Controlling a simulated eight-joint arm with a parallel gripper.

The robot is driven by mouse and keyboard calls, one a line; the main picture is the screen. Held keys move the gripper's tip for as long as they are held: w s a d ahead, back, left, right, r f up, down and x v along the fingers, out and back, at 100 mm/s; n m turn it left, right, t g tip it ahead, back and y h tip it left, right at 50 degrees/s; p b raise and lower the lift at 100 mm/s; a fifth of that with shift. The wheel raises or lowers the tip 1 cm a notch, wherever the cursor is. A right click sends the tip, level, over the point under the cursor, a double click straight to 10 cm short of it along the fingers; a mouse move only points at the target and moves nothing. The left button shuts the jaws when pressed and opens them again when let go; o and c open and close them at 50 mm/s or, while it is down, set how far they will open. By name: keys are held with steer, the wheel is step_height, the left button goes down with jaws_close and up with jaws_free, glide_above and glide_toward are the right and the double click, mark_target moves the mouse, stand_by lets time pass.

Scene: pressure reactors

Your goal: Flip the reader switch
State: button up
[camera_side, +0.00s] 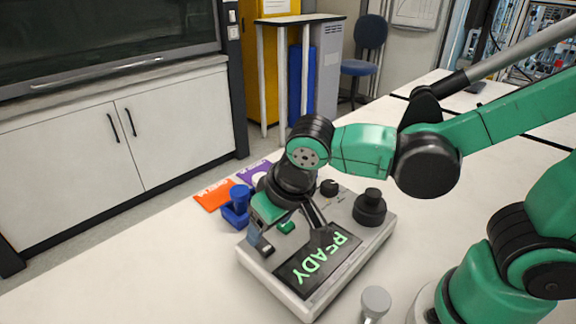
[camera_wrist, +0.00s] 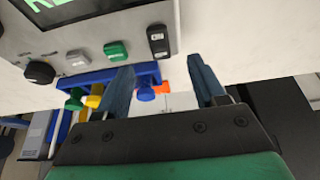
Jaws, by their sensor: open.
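The reader is a white box with a black screen (camera_side: 318,262) showing "READY" in green. In the wrist view, a black rocker switch (camera_wrist: 158,42) sits at the right end of its panel, beside a green button (camera_wrist: 115,50), a grey button (camera_wrist: 77,58) and a black knob (camera_wrist: 40,72). I cannot tell which way the rocker is set. My gripper (camera_wrist: 160,66) is open and empty, its two blue fingers apart with the rocker ahead of the gap.
A blue rack (camera_side: 236,212) with coloured caps stands close behind the reader; it also shows in the wrist view (camera_wrist: 150,70). Orange (camera_side: 213,195) and purple (camera_side: 254,170) cards lie behind it. A black round part (camera_side: 370,208) sits on the reader's right. The table front left is clear.

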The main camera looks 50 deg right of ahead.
mark_target(261, 242)
steer(key=shift+x, duration=2.65)
